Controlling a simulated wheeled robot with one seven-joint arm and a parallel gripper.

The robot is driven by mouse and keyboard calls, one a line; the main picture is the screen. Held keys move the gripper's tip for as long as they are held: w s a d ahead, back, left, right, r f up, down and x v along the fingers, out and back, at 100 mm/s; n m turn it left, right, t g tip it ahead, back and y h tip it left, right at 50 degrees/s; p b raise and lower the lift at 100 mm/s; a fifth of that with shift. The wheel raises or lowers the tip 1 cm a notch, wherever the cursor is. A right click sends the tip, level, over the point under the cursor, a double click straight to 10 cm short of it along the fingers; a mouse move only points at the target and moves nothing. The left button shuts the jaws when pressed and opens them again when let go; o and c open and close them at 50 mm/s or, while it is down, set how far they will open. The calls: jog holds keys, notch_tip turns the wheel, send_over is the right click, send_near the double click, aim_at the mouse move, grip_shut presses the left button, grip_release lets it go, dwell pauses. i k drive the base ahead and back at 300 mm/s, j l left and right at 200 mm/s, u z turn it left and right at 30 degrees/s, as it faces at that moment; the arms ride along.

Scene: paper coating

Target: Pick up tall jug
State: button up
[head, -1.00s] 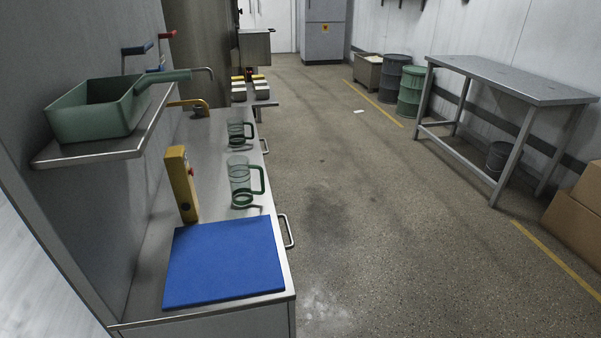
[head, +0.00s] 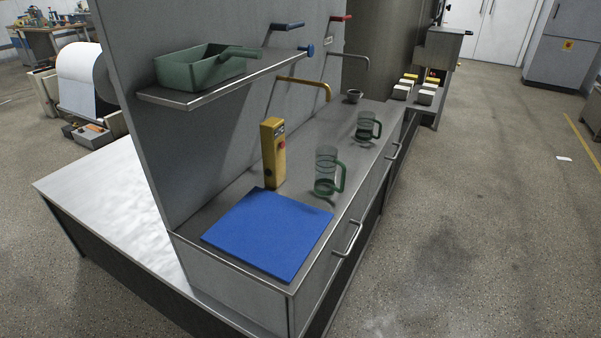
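The tall jug (head: 325,172) is clear with a green base and a green handle on its right side. It stands upright on the steel counter (head: 228,197), behind the blue mat and right of the yellow control box. A shorter jug (head: 367,128) of the same style, also with a green handle, stands farther back on the counter. My gripper is not in view.
A blue mat (head: 268,232) lies at the counter's near end. A yellow control box (head: 273,153) stands upright behind it. A shelf (head: 190,97) with a green pan (head: 203,68) overhangs at left. Drawer handles (head: 349,240) stick out in front. Open floor (head: 480,220) lies right.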

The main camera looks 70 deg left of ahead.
aim_at(326, 163)
jog(key=i+j+u, duration=0.2)
jog(key=i+u, duration=0.2)
jog(key=i+j+u, duration=0.1)
jog(key=i+u, duration=0.3)
jog(key=i+l+u, duration=0.1)
jog(key=i+u, duration=0.35)
jog(key=i+j+z, duration=0.15)
jog(key=i+z, duration=0.15)
jog(key=i+j+z, duration=0.3)
jog(key=z, duration=0.4)
jog(key=i+j+z, duration=0.15)
jog(key=z, duration=0.25)
jog(key=j+z, duration=0.1)
jog(key=z, duration=0.35)
jog(key=j+z, duration=0.15)
jog(key=z, duration=0.25)
jog(key=j+z, duration=0.15)
jog(key=z, duration=0.75)
jog(key=k+z, duration=0.1)
jog(key=z, duration=0.4)
jog(key=k+z, duration=0.1)
jog(key=z, duration=0.9)
jog(key=k+z, duration=0.15)
jog(key=z, duration=0.35)
jog(key=l+z, duration=0.1)
jog(key=z, duration=0.9)
jog(key=k+l, duration=0.05)
jog(key=l, duration=0.05)
